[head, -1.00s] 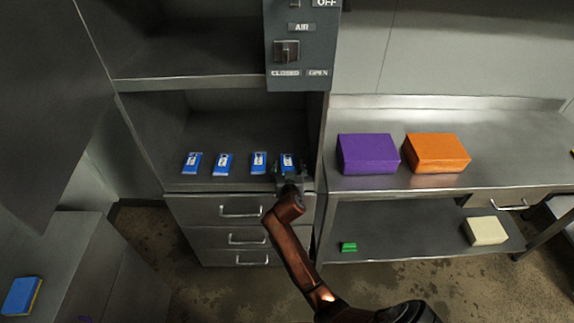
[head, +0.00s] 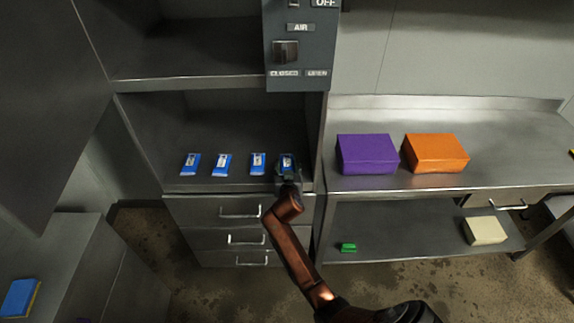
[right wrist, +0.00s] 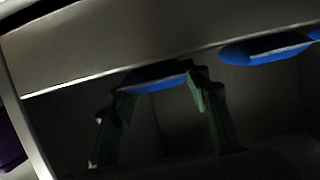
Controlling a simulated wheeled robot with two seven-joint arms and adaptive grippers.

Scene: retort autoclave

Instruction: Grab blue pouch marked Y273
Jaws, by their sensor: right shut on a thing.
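Several blue pouches with white labels lie in a row on the shelf; the labels are too small to read, so I cannot tell which is Y273. The rightmost blue pouch (head: 287,161) is at my right gripper (head: 287,174), which is shut on its near end. In the right wrist view this pouch (right wrist: 155,80) sits between the two fingers of the gripper (right wrist: 158,92). The other pouches, such as the one beside it (head: 258,163), lie apart to the left. A neighbouring pouch (right wrist: 265,49) also shows in the right wrist view. My left gripper is not in view.
The shelf (head: 235,184) has a wall close on its right and drawers (head: 240,212) below. A control panel (head: 300,45) hangs above. A purple box (head: 366,155) and an orange box (head: 436,153) stand on the right table. A blue and yellow block (head: 20,297) lies at lower left.

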